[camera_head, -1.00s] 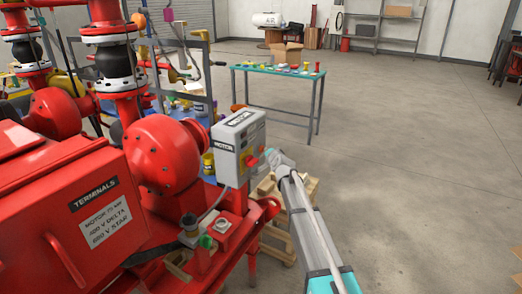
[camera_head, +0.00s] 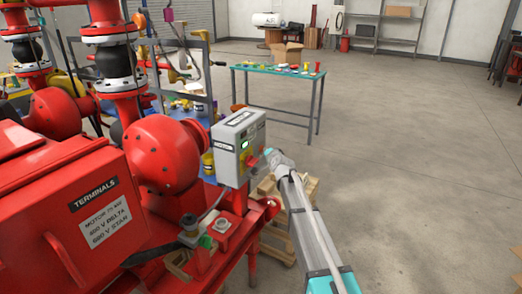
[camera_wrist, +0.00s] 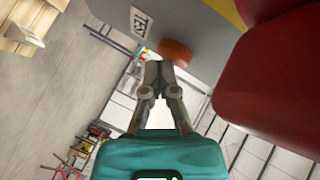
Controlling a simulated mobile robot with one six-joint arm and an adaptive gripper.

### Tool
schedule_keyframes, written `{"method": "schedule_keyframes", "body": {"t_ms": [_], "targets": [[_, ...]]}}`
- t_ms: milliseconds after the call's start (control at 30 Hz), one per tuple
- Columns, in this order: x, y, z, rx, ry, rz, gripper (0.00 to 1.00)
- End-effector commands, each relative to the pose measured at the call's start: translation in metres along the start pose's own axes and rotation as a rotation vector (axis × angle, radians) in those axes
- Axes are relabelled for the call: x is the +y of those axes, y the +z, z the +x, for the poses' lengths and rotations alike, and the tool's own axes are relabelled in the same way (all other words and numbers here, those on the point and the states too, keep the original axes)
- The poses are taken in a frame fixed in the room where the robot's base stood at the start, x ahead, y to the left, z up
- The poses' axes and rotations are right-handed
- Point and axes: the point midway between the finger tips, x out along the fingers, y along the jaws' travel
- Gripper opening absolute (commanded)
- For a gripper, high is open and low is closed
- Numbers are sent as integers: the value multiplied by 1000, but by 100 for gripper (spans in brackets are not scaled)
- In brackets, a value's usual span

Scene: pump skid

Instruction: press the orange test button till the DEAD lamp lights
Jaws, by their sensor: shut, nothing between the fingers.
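The grey box marked MOTOR (camera_head: 238,150) stands on the red skid in the head view, with a red rotary knob (camera_head: 252,160) on its front. In the wrist view the orange button (camera_wrist: 175,52) sits on the grey box face beside a TEST label (camera_wrist: 140,22). My gripper (camera_wrist: 158,67) is shut and empty. Its fingertips are right at the button's near edge; I cannot tell whether they touch or press it. The head view shows my arm reaching to the box's right side, the button hidden there. A small green spot (camera_head: 244,145) shows on the box front. No lamp marked DEAD is readable.
The large red knob (camera_wrist: 270,80) is close to the right of my fingers in the wrist view. A red terminals box (camera_head: 70,215) and pump housing (camera_head: 160,155) stand left. A wooden pallet (camera_head: 278,240) lies below the arm. The floor to the right is clear.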

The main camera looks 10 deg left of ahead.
Motion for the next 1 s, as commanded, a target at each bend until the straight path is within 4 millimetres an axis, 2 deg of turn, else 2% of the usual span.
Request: {"method": "schedule_keyframes", "body": {"t_ms": [300,1000], "targets": [[7,-6,-9,0,1,1,0],[12,-12,-17,1,1,1,0]]}}
